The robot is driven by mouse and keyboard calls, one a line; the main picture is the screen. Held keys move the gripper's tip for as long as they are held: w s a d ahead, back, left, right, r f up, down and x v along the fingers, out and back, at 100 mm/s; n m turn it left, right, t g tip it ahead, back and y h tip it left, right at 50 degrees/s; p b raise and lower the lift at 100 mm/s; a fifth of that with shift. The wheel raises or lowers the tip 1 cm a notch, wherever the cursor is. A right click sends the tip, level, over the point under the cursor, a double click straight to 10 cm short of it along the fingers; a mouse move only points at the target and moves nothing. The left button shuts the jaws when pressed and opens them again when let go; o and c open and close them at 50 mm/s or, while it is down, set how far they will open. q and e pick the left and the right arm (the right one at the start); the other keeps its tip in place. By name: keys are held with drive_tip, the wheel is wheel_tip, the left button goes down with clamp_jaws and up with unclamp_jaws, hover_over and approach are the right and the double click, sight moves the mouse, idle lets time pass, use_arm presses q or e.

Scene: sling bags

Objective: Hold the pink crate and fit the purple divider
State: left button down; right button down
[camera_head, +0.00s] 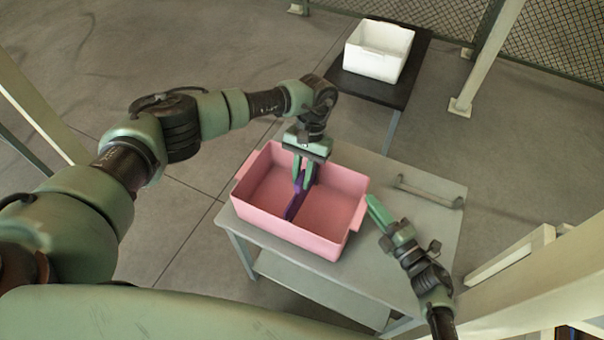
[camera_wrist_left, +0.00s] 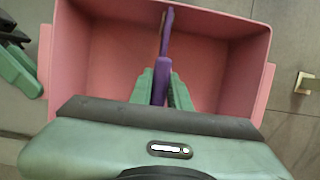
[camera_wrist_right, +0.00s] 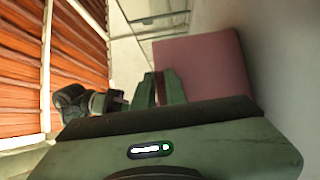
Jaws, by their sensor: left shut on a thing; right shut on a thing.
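The pink crate (camera_head: 283,229) stands open on the grey cart; its inside also shows in the left wrist view (camera_wrist_left: 105,60). My left gripper (camera_head: 304,178) reaches into the crate from above, shut on the purple divider (camera_head: 293,207). The divider is upright inside the crate, near its middle, running from back to front; it also shows in the left wrist view (camera_wrist_left: 166,40). Whether it is fully seated I cannot tell. My right gripper (camera_head: 373,207) is shut on the handle at the crate's right end. The crate's outer wall fills part of the right wrist view (camera_wrist_right: 205,70).
The grey cart (camera_head: 400,235) has bare top to the right of the crate and a raised bar handle (camera_head: 430,190). A white crate (camera_head: 378,52) stands on a black table (camera_head: 385,88) behind. Pale posts and a mesh fence stand at the back right.

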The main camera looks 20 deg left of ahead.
use_arm(q)
drive_tip(key=shift+f, duration=1.6)
use_arm(e)
drive_tip(key=shift+f, duration=0.1)
use_arm(q)
drive_tip(key=c, duration=1.3)
unclamp_jaws()
drive_tip(key=shift+o, duration=0.2)
drive_tip(key=v, duration=1.2)
use_arm(e)
drive_tip(key=c, duration=1.4)
unclamp_jaws()
drive_tip(key=shift+o, duration=0.2)
